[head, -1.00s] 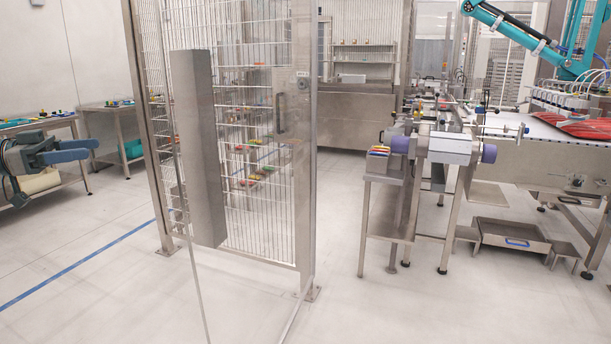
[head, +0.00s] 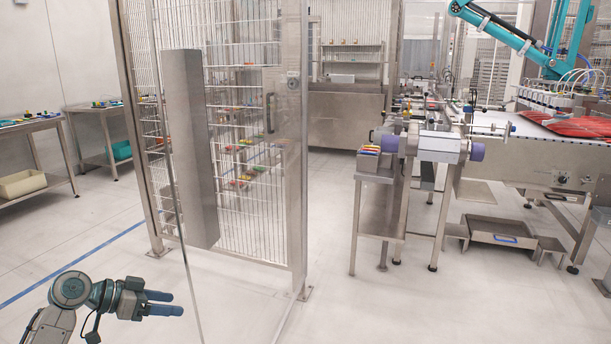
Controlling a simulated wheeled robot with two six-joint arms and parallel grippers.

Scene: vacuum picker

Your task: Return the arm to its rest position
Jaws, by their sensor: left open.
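My left arm comes in at the lower left. My left gripper (head: 180,303) has two blue-grey fingers pointing right, with a small gap between them. It is open and holds nothing. It is low in the view, in front of the floor and apart from the benches. My right arm and gripper are not in view.
A mesh guard fence with a clear door (head: 297,180) stands just ahead. A bench with a cream bin (head: 22,184) is at the left. A small steel stand (head: 378,178), a conveyor and a teal picker arm (head: 510,38) are at the right. The floor between is clear.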

